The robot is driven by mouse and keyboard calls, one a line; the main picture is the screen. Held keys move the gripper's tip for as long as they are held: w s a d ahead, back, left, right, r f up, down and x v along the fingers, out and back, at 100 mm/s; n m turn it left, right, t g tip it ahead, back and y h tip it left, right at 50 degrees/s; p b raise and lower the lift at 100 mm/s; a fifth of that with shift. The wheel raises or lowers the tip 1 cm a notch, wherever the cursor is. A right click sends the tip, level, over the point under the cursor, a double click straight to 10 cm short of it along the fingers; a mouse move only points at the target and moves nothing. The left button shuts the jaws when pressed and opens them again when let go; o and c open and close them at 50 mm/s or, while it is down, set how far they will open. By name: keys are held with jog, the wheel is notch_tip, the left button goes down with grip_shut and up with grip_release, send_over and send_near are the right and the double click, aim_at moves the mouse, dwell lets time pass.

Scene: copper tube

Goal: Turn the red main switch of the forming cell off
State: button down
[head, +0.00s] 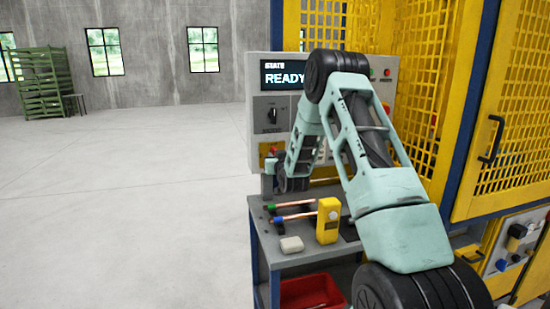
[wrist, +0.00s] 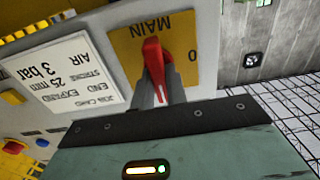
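The red main switch (wrist: 152,56) is a red handle with a white mark on its yellow plate (wrist: 185,77), marked MAIN and 0, upside down in the wrist view. The handle stands roughly upright in that picture, with the 0 to its right. My gripper (wrist: 157,92) has its two dark fingers close on either side of the handle and appears shut on it.
A grey bench (head: 285,259) below the panel holds copper tubes (head: 295,204), a yellow block (head: 328,222) and a pale block (head: 291,244). A red bin (head: 308,291) is underneath. Yellow mesh guarding (head: 515,110) stands right. The display reads READY.

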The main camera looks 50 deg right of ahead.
jog(key=shift+f+b, duration=0.1)
jog(key=shift+b, duration=0.4)
jog(key=n+b, duration=0.2)
jog(key=b, duration=0.1)
jog(key=shift+a+f, duration=0.1)
jog(key=shift+f, duration=0.1)
jog(key=n+b, duration=0.2)
jog(key=b, duration=0.1)
jog(key=shift+w+a+n+b, duration=0.1)
jog(key=shift+n+b, duration=0.2)
jog(key=n+b, duration=0.3)
jog(key=b, duration=0.1)
jog(key=shift+a+n, duration=0.1)
jog(key=shift+n, duration=0.2)
jog(key=shift+w+f+n+b, duration=0.1)
jog(key=shift+f+n+b, duration=0.05)
jog(key=shift+n+b, duration=4.45)
jog(key=shift+n, duration=0.3)
